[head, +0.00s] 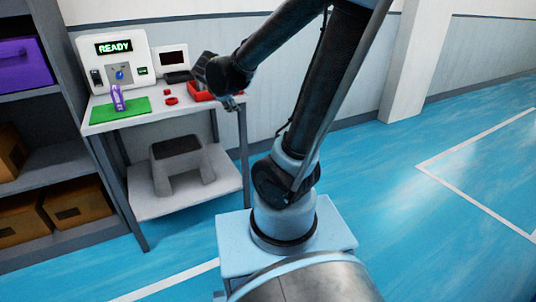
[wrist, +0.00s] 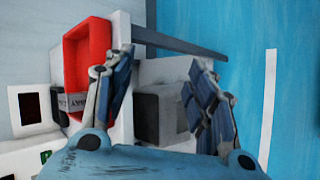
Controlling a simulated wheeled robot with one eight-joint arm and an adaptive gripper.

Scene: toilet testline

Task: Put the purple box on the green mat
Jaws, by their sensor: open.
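The purple box (head: 22,64) sits on an upper shelf of the grey rack at the far left, partly cut off by the picture edge. The green mat (head: 135,106) lies flat on the front left of the white table. A small upright purple item (head: 117,98) stands on the mat. My gripper (head: 231,101) is over the table's right end, far right of both box and mat. In the wrist view my gripper (wrist: 163,75) has its fingers spread apart, with nothing between them. Neither the purple box nor the mat shows in the wrist view.
A red tray (wrist: 85,50) lies beside the left finger. A white machine reading READY (head: 112,55) stands behind the mat. Small red parts (head: 171,99) lie on the table. A grey stool (head: 182,165) is on the lower shelf. Brown boxes (head: 75,202) fill lower rack shelves. Blue floor is open at right.

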